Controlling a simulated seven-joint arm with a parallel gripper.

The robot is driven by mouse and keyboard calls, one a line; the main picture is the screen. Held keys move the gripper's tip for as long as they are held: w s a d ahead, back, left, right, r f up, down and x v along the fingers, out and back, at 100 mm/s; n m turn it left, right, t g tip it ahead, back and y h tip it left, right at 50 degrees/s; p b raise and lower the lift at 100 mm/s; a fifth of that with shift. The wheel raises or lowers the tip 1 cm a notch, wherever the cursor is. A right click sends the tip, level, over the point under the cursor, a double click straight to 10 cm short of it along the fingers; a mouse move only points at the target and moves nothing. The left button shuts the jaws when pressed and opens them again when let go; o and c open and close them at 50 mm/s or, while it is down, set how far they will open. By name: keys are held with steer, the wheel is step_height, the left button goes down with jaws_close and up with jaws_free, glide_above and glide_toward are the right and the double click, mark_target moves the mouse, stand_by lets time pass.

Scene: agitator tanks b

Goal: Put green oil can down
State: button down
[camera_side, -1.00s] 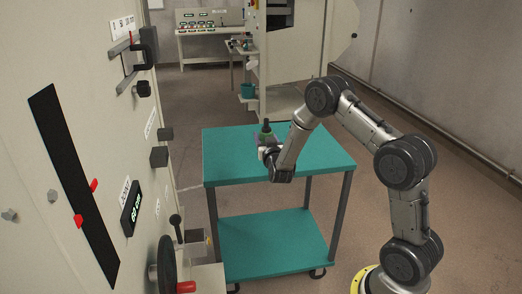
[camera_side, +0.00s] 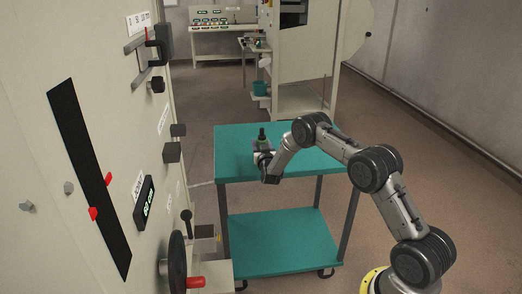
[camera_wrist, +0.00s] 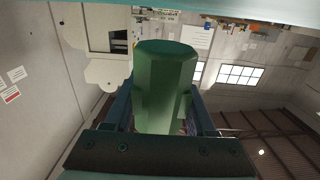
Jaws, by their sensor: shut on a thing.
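The green oil can (camera_side: 262,142) is at the top of the teal cart (camera_side: 235,168), near the middle of its upper shelf, and looks upright with a dark top. My gripper (camera_side: 262,150) is around it from the near side. In the wrist view the can (camera_wrist: 165,85) fills the space between the two dark blue fingers of my gripper (camera_wrist: 162,112), which are shut on it. I cannot tell whether its base touches the shelf. The fingers and wrist hide part of it in the side view.
The cart's lower shelf (camera_side: 275,236) is bare. A tall panel (camera_side: 110,150) with levers and a handwheel (camera_side: 177,262) stands at the left. A cabinet (camera_side: 303,65) and a control desk (camera_side: 222,40) stand behind. The upper shelf is otherwise clear.

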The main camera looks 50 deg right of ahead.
steer(key=shift+f, duration=1.2)
steer(key=shift+f, duration=0.2)
steer(key=shift+c, duration=1.1)
jaws_free()
